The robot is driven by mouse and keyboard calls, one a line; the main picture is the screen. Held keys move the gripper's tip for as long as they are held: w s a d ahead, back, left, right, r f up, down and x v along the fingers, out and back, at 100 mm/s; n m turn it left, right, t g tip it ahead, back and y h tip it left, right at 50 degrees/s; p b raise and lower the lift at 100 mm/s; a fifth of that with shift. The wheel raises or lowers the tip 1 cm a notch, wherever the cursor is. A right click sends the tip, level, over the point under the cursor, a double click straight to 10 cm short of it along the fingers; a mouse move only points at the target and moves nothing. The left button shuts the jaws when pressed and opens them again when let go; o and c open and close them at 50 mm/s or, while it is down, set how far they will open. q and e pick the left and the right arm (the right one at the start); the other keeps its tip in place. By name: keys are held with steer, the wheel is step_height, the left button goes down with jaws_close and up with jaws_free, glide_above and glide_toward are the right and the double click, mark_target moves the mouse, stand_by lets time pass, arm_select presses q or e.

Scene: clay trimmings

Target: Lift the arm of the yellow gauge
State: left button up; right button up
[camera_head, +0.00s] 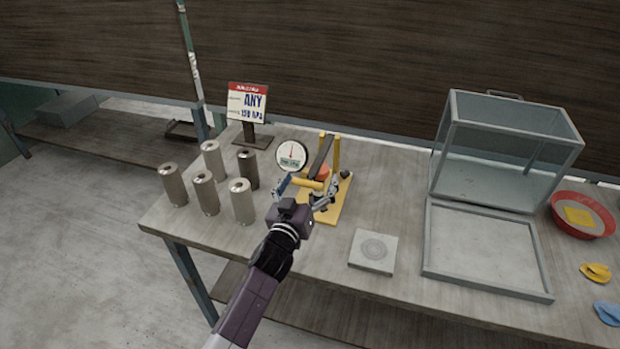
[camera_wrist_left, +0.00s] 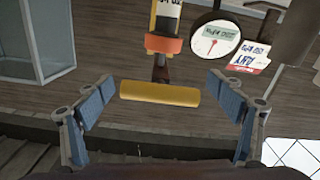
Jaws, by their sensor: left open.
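The yellow gauge (camera_head: 337,205) stands on the table with a yellow base, a yellow upright, a dark arm and a round white dial (camera_head: 291,156). My left gripper (camera_head: 305,187) is at its front, partly covering it. In the left wrist view, a yellow cylindrical handle (camera_wrist_left: 160,94) lies crosswise between the open blue-padded fingers of my left gripper (camera_wrist_left: 160,105), with a gap on each side. An orange part (camera_wrist_left: 163,44) of the gauge is just beyond the handle. My right gripper is not in view.
Several metal cylinders (camera_head: 174,186) stand left of the gauge, with a sign (camera_head: 247,103) behind them. A square plate (camera_head: 372,251) lies in front right. A glass box (camera_head: 505,150), a grey tray (camera_head: 530,285) and a red bowl (camera_head: 598,232) are on the right.

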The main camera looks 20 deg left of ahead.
arm_select(q)
steer(key=shift+w, duration=0.1)
steer(key=c, duration=1.7)
steer(key=shift+c, duration=0.4)
